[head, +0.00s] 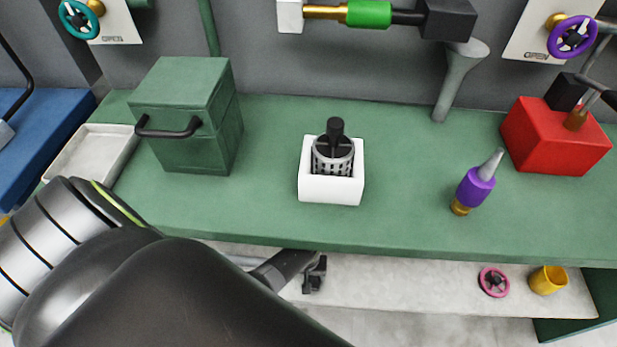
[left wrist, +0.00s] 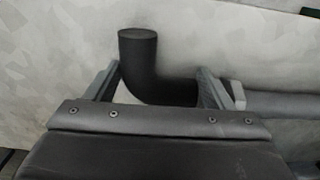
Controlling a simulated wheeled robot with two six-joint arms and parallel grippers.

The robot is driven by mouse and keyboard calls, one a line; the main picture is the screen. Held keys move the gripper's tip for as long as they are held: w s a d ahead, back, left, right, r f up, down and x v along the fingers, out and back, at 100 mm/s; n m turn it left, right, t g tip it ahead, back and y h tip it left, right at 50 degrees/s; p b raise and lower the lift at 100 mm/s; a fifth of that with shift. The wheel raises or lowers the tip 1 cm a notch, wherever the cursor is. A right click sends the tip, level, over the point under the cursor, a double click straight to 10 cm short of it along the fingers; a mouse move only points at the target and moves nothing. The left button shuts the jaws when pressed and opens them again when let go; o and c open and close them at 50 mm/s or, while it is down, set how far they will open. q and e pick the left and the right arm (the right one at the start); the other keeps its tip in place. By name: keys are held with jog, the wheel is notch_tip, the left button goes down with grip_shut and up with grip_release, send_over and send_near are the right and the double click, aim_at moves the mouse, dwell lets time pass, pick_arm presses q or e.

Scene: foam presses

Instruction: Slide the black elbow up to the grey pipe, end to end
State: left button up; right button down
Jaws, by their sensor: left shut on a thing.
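The black elbow (left wrist: 138,62) shows in the left wrist view, with one round end pointing up and the other leg bending to the right. My left gripper (left wrist: 160,78) is shut on it, one finger on each side. The grey pipe (left wrist: 287,105) lies to the right, beyond the right finger, roughly in line with the elbow's lower leg. That finger hides where elbow and pipe come close, so I cannot tell whether they touch. In the head view my left arm reaches down to the pale lower shelf and covers much of this area. My right gripper is not in view.
A pale lower shelf (head: 400,290) runs under the green bench (head: 270,222). A pink handwheel (head: 493,282) and a yellow cup (head: 548,280) are at its right. On the bench are a green box (head: 190,115), a white holder (head: 331,190) and a red block (head: 555,140).

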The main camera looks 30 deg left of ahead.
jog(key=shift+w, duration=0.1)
pick_arm(q)
jog(key=o, duration=1.2)
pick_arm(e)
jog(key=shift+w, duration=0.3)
pick_arm(q)
jog(key=shift+r, duration=0.1)
jog(key=shift+r, duration=0.35)
notch_tip(320, 180, up, 3)
jog(key=shift+f+p, duration=0.1)
jog(key=shift+p, duration=1)
notch_tip(320, 180, up, 14)
jog(key=p, duration=0.4)
jog(key=shift+f+p, duration=0.15)
jog(key=shift+p, duration=0.15)
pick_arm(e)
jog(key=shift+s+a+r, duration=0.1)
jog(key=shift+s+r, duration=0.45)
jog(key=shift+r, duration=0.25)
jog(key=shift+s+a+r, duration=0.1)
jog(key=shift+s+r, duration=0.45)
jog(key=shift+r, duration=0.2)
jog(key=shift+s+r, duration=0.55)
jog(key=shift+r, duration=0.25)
